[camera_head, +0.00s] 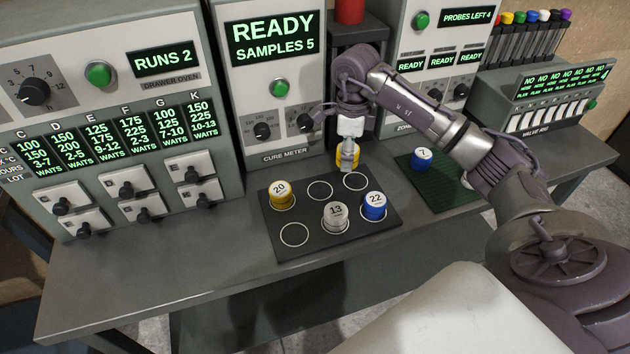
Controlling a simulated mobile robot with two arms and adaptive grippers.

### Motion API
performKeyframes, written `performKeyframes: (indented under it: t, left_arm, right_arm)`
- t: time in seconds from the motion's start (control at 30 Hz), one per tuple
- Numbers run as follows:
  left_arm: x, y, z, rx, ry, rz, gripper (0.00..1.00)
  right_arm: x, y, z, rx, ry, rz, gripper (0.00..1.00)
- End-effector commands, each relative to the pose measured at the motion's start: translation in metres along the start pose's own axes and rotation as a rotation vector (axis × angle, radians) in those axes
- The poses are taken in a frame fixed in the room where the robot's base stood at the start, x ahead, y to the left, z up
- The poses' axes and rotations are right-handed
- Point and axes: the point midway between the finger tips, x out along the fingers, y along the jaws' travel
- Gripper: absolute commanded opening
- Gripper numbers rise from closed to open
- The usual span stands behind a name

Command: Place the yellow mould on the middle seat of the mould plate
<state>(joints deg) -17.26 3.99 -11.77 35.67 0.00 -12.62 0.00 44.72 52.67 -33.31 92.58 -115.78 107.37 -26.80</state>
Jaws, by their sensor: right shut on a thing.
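My right gripper (350,138) is shut on a yellow mould (347,158), partly hidden by the fingers. It holds it near the far right edge of a dark plate (290,216) with white-ringed seats; whether it touches anything is hard to tell. On this plate stand a yellow piece marked 20 (281,198) at the far left, a grey piece marked 13 (335,217) at the near middle and a blue piece marked 22 (373,207) at the near right. The far middle, far right and near left rings look empty. My left gripper is not in view.
A green mat (455,193) with a blue piece marked 7 (421,160) lies right of the plate, partly behind my right arm. The cure meter (268,80) stands behind, the drawer oven (110,110) at left. The bench front (180,285) is clear.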

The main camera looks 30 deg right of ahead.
Motion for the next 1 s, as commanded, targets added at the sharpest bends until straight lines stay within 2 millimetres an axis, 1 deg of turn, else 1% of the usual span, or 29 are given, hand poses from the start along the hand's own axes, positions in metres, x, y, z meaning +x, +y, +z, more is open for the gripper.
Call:
performKeyframes:
  t: [0.03, 0.1, 0.2, 0.3, 0.47, 0.73, 1.0]
  left_arm:
    - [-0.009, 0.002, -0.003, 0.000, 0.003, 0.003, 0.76]
    - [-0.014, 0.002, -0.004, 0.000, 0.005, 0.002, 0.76]
    - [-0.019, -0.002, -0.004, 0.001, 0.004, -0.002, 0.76]
    - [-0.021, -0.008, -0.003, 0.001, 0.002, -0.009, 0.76]
    - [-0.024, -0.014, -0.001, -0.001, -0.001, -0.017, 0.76]
    - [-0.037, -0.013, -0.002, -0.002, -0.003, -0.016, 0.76]
    - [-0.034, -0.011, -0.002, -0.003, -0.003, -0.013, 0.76]
  right_arm:
    - [0.004, 0.007, 0.013, -0.005, -0.001, 0.006, 0.09]
    - [0.013, 0.012, 0.027, -0.004, -0.002, 0.005, 0.09]
    - [0.024, 0.019, 0.043, -0.002, -0.002, 0.004, 0.09]
    - [0.032, 0.022, 0.052, -0.001, -0.001, 0.002, 0.09]
    - [0.040, 0.024, 0.057, 0.001, -0.001, 0.002, 0.09]
    - [0.074, 0.024, 0.056, 0.002, 0.001, 0.002, 0.09]
    - [0.077, 0.023, 0.056, 0.000, -0.001, -0.001, 0.09]
